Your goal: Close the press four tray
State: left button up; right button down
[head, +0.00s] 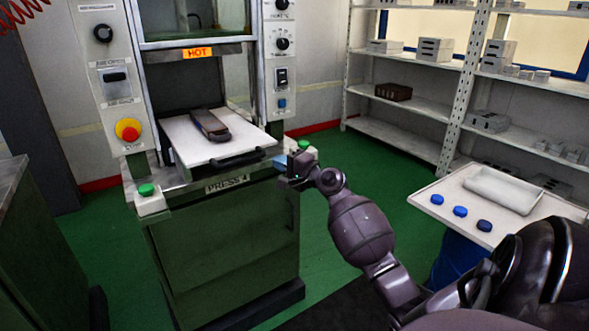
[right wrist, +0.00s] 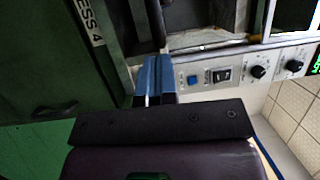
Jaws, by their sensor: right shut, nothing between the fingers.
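The press four tray (head: 188,145) is a white slab sticking out of the front of the green press (head: 221,235), which is labelled PRESS 4. A dark mould (head: 210,125) lies on the tray. A black bar handle (head: 237,158) runs along the tray's front edge. My right gripper (head: 281,163) is shut and empty, beside the right end of the handle, close to the press's right front corner. Its blue fingertips (right wrist: 154,72) show together in the right wrist view. I cannot tell whether they touch the tray. My left gripper is not in view.
Two green buttons (head: 146,190) flank the press front, and a red emergency knob (head: 127,130) is on the left panel. A white side table (head: 425,196) with three blue discs (head: 460,211) stands at the right. Shelves (head: 430,104) line the back right.

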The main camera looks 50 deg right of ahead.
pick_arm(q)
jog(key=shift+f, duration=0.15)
pick_arm(e)
jog(key=w, duration=0.3)
jog(key=shift+w+a+r, duration=0.1)
jog(key=shift+w+a, duration=0.05)
jog(key=shift+w, duration=0.05)
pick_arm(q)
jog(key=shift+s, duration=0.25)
